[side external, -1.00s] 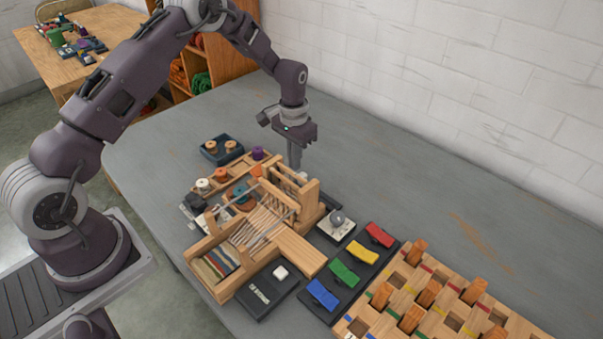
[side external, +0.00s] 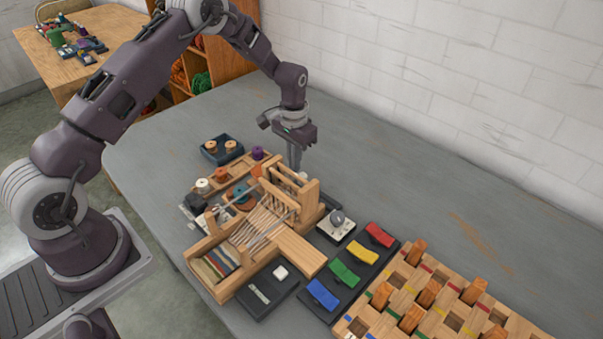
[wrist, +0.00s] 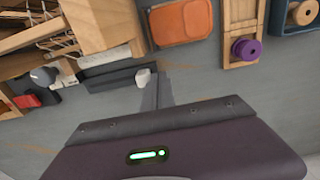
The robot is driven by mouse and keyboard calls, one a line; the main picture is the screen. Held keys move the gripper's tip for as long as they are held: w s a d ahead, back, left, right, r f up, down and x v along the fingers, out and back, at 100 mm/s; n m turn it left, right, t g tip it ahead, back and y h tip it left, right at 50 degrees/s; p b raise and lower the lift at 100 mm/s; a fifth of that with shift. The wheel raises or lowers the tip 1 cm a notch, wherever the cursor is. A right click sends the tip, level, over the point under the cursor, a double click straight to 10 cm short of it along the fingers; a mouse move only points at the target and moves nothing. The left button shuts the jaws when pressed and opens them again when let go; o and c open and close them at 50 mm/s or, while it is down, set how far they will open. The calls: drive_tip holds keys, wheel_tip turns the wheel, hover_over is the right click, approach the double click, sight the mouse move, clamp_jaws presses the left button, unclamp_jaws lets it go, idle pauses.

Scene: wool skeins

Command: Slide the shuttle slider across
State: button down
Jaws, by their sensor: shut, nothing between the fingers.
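The wooden loom (side external: 290,243) stands on the grey table. Along its back edge, the wrist view shows a low dark rail (wrist: 108,81) with a pale knob (wrist: 143,77) at its right end; this looks like the shuttle slider, though no label shows. The rail's near end (side external: 327,203) shows in the side view, while the knob is hidden there. My gripper (side external: 295,165) is shut and empty, pointing down behind the loom. In the wrist view its fingers (wrist: 160,88) are just right of the knob; I cannot tell whether they touch it.
A grey knob on a plate (side external: 337,222) and coloured pedals (side external: 345,273) lie right of the loom. A black box with a white block (side external: 268,290) is in front. Spools (side external: 221,148) are at the back left.

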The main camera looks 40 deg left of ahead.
drive_tip(key=shift+f, duration=0.75)
approach(322, 198)
drive_tip(key=shift+d+f, duration=0.15)
drive_tip(key=shift+f, duration=1.15)
drive_tip(key=shift+d+f, duration=0.1)
drive_tip(key=shift+f, duration=1.2)
drive_tip(key=shift+a, duration=0.25)
wheel_tip(322, 198, up, 8)
